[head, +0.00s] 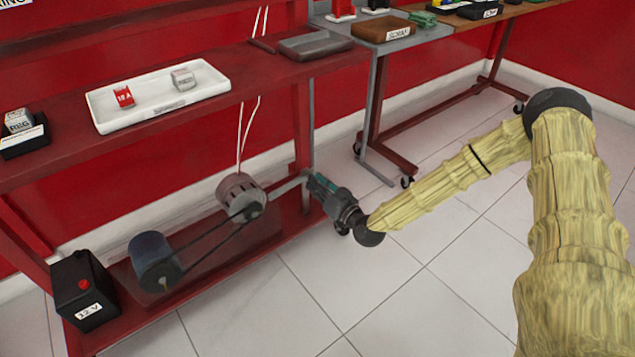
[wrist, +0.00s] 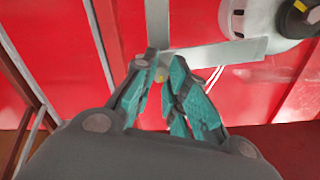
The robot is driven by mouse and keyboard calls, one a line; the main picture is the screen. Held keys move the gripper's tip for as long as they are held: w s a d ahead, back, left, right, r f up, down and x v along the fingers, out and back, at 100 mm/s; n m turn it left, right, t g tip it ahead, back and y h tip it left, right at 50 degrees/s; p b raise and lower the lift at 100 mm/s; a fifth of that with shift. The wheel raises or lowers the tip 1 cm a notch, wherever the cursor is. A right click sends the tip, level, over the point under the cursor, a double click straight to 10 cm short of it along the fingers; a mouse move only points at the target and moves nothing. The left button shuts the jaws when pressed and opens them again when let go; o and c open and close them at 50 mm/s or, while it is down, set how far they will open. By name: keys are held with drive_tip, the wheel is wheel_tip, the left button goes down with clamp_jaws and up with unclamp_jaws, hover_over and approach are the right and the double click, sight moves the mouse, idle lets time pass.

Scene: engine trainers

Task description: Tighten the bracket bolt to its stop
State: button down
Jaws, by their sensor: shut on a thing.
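The grey metal bracket (head: 288,186) reaches from the silver alternator (head: 240,192) toward the bench's right leg. In the wrist view its flat strip (wrist: 225,52) runs right to the alternator (wrist: 270,18), and another strip rises upward. My gripper (head: 312,182) is at the bracket's right end in the head view. In the wrist view its teal fingers (wrist: 165,68) close around a small yellowish bolt (wrist: 160,77) just below where the strips meet. The fingers hide most of the bolt, so how far it is turned cannot be told.
A belt (head: 208,246) links the alternator to a dark blue motor (head: 154,260) on the lower red shelf (head: 275,240). A 12 V battery (head: 82,290) stands at left. A white tray (head: 150,105) with two small parts lies above. Tiled floor (head: 300,300) in front is clear.

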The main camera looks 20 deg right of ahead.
drive_tip(key=shift+m, duration=1)
drive_tip(key=c, duration=1.4)
unclamp_jaws()
drive_tip(key=v, duration=1.2)
